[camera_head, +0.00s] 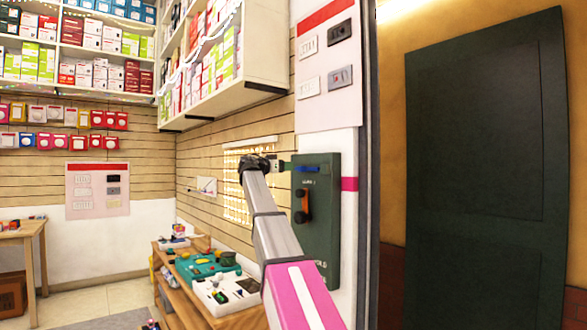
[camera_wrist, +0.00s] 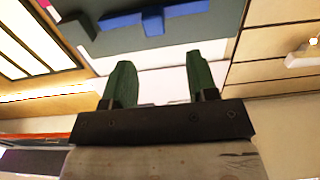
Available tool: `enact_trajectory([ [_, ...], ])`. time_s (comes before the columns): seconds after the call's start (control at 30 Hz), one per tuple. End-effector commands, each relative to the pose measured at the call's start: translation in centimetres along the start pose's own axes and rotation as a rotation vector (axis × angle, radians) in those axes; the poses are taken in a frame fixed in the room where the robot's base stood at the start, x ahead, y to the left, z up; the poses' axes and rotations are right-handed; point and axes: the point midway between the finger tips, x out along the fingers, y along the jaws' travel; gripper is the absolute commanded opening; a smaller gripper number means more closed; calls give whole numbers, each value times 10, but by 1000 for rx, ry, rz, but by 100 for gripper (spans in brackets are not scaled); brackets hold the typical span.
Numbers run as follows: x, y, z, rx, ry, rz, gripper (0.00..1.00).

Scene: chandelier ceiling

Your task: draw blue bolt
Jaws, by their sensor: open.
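The blue bolt (camera_head: 308,169) is a short bar near the top of a dark green panel (camera_head: 322,222) on the wall. In the wrist view the blue bolt (camera_wrist: 153,18) has a small stub on its middle and lies on the grey-green panel face (camera_wrist: 226,12) at the top. My gripper (camera_head: 286,165) is just left of the bolt in the head view. In the wrist view my gripper (camera_wrist: 158,72) has its two green fingers spread with nothing between them. The bolt is beyond the fingertips, and I see no contact.
An orange handle (camera_head: 305,207) with black knobs is lower on the panel. A wooden bench (camera_head: 181,301) with a green tray (camera_head: 198,268) and small items stands below left. Shelves of boxes (camera_head: 217,72) hang above. A dark door (camera_head: 485,170) is at the right.

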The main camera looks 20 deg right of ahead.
Motion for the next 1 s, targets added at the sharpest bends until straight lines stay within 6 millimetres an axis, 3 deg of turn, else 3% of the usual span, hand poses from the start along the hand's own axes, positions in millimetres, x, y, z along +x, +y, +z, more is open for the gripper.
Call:
enact_trajectory([
  [0.23, -27, 0, 0, 0, 1, 0, 53],
  [0.77, -30, 0, 0, -1, 0, 0, 53],
  [0.87, -30, 0, 13, -17, -17, -7, 53],
  [0.97, -30, 0, 51, -66, -64, -27, 53],
  [1.0, -30, 1, 72, -94, -93, -40, 53],
])
